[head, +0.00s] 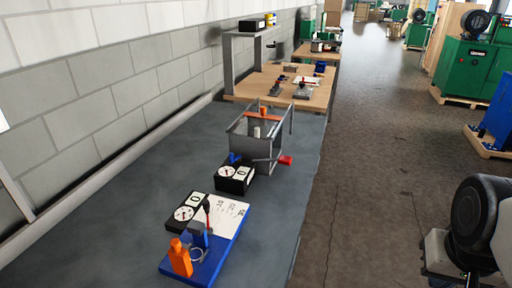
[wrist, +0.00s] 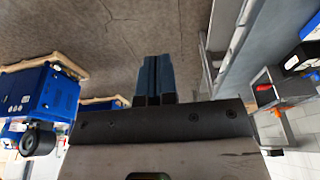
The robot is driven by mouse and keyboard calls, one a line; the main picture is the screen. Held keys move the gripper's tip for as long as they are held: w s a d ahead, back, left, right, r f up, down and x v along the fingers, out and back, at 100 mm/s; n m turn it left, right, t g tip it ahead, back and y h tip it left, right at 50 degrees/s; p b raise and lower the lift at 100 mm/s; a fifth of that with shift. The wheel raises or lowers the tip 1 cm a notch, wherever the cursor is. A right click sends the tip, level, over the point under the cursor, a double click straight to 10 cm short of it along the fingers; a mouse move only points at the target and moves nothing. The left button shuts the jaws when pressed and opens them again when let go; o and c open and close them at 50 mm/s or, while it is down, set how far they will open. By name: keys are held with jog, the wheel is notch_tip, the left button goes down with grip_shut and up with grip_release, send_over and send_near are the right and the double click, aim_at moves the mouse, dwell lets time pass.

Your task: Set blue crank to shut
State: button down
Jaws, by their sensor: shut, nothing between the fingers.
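My gripper (wrist: 155,62) shows in the wrist view with its two blue-grey fingers together and nothing between them. It points over bare floor, apart from the bench. In the head view a small blue upright part (head: 235,158) stands by a metal frame device (head: 262,148), behind a black dial box. A blue base plate (head: 222,250) nearer me bears a blue block (head: 198,234), a thin red-and-black lever and an orange bottle-shaped part (head: 180,258). I cannot tell for sure which blue part is the crank, or its setting.
A grey bench (head: 140,180) runs along the block wall. The metal frame has a red-handled lever (head: 285,160) on its right. Black dial boxes (head: 184,213) stand beside the devices. A wooden table (head: 268,91) stands beyond. Open floor (head: 385,170) lies to the right.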

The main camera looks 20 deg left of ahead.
jog(key=c, duration=1.5)
grip_release()
jog(key=o, duration=0.4)
jog(key=shift+w+a+r, duration=0.2)
jog(key=shift+w+r, duration=0.1)
jog(key=shift+w, duration=0.2)
jog(key=shift+o, duration=0.2)
jog(key=w+a+r+n+g, duration=0.1)
jog(key=w+a+r+n, duration=0.2)
jog(key=w+a+n, duration=0.55)
jog(key=w+a+r+n, duration=0.25)
jog(key=w+a, duration=0.75)
jog(key=w, duration=0.6)
jog(key=w+a+f+n, duration=0.4)
jog(key=w+a, duration=0.1)
jog(key=a, duration=0.7)
jog(key=w+a+f+n+g, duration=0.1)
jog(key=w+a+f+n, duration=0.2)
jog(key=a, duration=0.9)
jog(key=w+a+f+n, duration=0.4)
jog(key=w+a+n, duration=0.1)
jog(key=a, duration=0.7)
jog(key=shift+w+f+g, duration=0.3)
jog(key=shift+w+f, duration=0.05)
jog(key=shift+w, duration=0.5)
